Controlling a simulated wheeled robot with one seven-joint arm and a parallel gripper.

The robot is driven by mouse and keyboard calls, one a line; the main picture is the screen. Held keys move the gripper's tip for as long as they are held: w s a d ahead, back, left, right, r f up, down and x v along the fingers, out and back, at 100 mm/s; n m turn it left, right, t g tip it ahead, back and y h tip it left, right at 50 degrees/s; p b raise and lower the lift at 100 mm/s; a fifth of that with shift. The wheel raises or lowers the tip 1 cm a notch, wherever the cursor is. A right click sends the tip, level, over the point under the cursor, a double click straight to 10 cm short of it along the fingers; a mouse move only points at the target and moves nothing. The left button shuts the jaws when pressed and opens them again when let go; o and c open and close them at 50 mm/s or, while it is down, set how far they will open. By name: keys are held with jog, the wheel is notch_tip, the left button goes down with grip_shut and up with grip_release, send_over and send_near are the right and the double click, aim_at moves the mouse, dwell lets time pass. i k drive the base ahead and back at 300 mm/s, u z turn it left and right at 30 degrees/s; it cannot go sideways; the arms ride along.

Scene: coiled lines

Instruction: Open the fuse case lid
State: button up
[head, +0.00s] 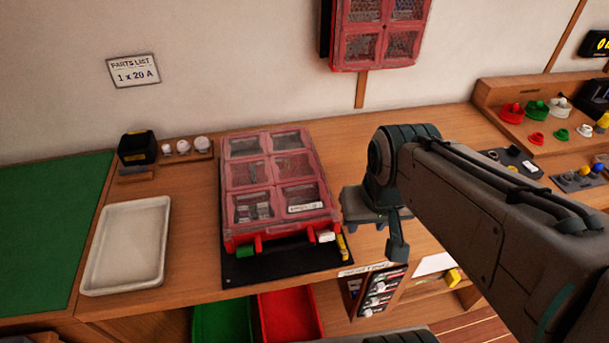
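The fuse case (280,182) is a red case with a clear, red-framed lid of several windows. It lies on a black mat (262,270) in the middle of the bench, and its lid (258,186) looks shut. Small parts show dimly through the windows, and a white label (305,208) is at the lid's front right.
A white tray (108,284) and a green mat (45,215) lie to the left. Another red case (380,30) hangs on the wall, near a parts list sign (134,70) reading 1 x 20 A. Green and red bins (290,318) sit below the bench edge.

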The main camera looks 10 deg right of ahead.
aim_at(261, 187)
jog(key=z, duration=0.2)
jog(key=k, duration=1)
jog(key=u, duration=0.95)
jog(key=i, duration=0.5)
